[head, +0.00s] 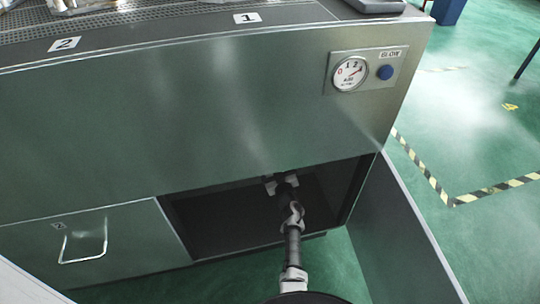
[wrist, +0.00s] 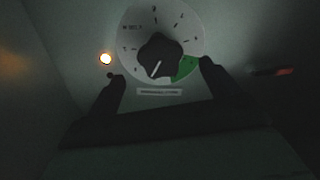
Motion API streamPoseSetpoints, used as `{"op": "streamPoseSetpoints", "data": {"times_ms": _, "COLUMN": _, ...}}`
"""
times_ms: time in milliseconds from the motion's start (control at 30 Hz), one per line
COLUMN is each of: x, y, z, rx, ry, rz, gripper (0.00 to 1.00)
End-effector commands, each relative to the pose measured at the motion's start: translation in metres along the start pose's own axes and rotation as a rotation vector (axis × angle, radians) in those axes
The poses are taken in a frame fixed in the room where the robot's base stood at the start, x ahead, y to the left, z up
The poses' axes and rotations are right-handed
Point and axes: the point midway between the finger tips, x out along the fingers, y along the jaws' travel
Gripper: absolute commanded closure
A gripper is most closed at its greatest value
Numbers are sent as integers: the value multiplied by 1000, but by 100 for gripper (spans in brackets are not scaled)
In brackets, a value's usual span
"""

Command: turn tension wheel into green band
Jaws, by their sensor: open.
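The tension wheel is a dark lobed knob (wrist: 158,55) in the middle of a pale round dial (wrist: 133,28) in the wrist view. A light pointer mark on the knob points down and slightly left. The green band (wrist: 186,69) is at the dial's lower right, and the mark is not on it. My gripper (wrist: 160,70) is open, with one dark fingertip at each side of the knob's lower part, apart from it. In the head view my gripper (head: 282,182) is inside the dark lower opening, where the knob is hidden.
A lit lamp (wrist: 105,58) is left of the dial, and a label (wrist: 160,92) is below it. The opening (head: 220,215) has an open door panel (head: 405,235) on its right. A gauge (head: 350,73) and a blue button (head: 385,72) are on the front above.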

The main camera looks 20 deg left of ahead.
Motion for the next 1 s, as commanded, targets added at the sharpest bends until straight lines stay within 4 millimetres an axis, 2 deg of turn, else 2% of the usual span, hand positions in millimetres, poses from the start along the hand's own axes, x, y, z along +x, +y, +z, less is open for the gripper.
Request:
{"op": "streamPoseSetpoints", "data": {"times_ms": 33, "x": 10, "y": -2, "z": 6, "rx": -4, "ry": 3, "rz": -2, "gripper": 13}}
{"op": "streamPoseSetpoints", "data": {"times_ms": 200, "x": 40, "y": -2, "z": 5, "rx": -3, "ry": 3, "rz": -2, "gripper": 13}}
{"op": "streamPoseSetpoints", "data": {"times_ms": 433, "x": 69, "y": -1, "z": 3, "rx": -2, "ry": 2, "rz": -2, "gripper": 13}}
{"op": "streamPoseSetpoints", "data": {"times_ms": 633, "x": 80, "y": 0, "z": 1, "rx": 0, "ry": 0, "rz": 0, "gripper": 13}}
{"op": "streamPoseSetpoints", "data": {"times_ms": 933, "x": 81, "y": 0, "z": 0, "rx": 0, "ry": 0, "rz": 0, "gripper": 13}}
{"op": "streamPoseSetpoints", "data": {"times_ms": 1000, "x": 81, "y": 0, "z": 0, "rx": 0, "ry": 0, "rz": 0, "gripper": 22}}
